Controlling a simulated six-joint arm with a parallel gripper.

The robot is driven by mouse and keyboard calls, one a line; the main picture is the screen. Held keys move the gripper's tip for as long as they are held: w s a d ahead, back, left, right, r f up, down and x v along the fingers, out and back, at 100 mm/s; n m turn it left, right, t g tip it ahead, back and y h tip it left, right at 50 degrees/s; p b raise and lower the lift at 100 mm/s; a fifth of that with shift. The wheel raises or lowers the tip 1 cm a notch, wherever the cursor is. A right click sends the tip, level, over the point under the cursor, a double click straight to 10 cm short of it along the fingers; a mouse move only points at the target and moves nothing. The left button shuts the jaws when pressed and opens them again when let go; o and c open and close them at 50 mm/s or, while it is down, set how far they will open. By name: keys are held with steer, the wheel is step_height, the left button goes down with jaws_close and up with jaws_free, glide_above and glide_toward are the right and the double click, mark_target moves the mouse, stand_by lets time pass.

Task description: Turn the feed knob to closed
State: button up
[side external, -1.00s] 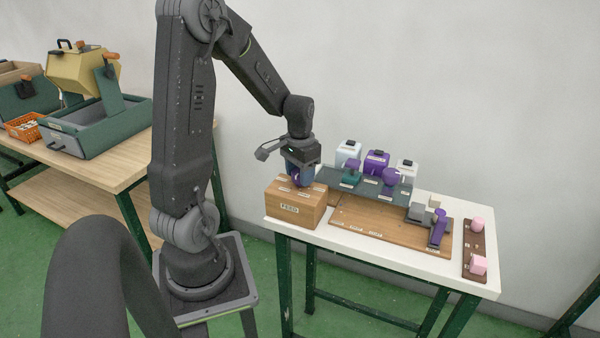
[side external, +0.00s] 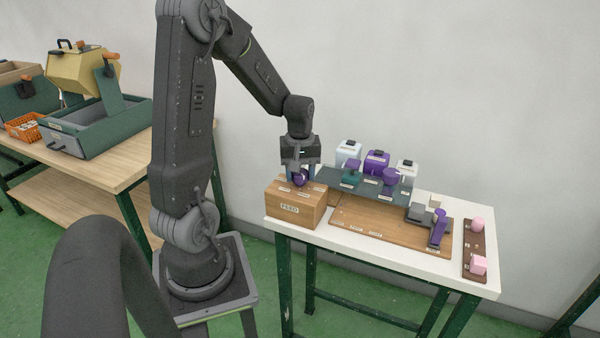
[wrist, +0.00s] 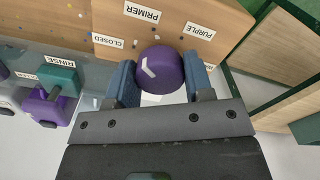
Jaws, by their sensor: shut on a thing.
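The feed knob (wrist: 162,72) is a round purple knob with a white mark on its left side in the wrist view. It stands on top of the wooden FEED box (side external: 290,209). Labels around it read CLOSED (wrist: 109,42), PRIMER (wrist: 142,13) and PURPLE (wrist: 200,31); another is mostly hidden behind a finger. The mark sits on the side of the CLOSED label, but I cannot tell exactly where it points. My gripper (wrist: 156,85) is shut on the knob, one blue finger pad on each side. In the side view my gripper (side external: 300,174) points down over the box.
To the right of the box stand a teal-handled block (side external: 350,175) labelled RINSE and purple-handled blocks. Behind them are several lidded containers (side external: 376,163). A wooden board (side external: 380,232) and a rack with pink blocks (side external: 474,250) lie further right on the white table.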

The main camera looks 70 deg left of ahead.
steer(key=n, duration=0.3)
steer(key=shift+n, duration=2.3)
steer(key=o, duration=0.9)
step_height(320, 180, up, 14)
steer(key=shift+f, duration=0.1)
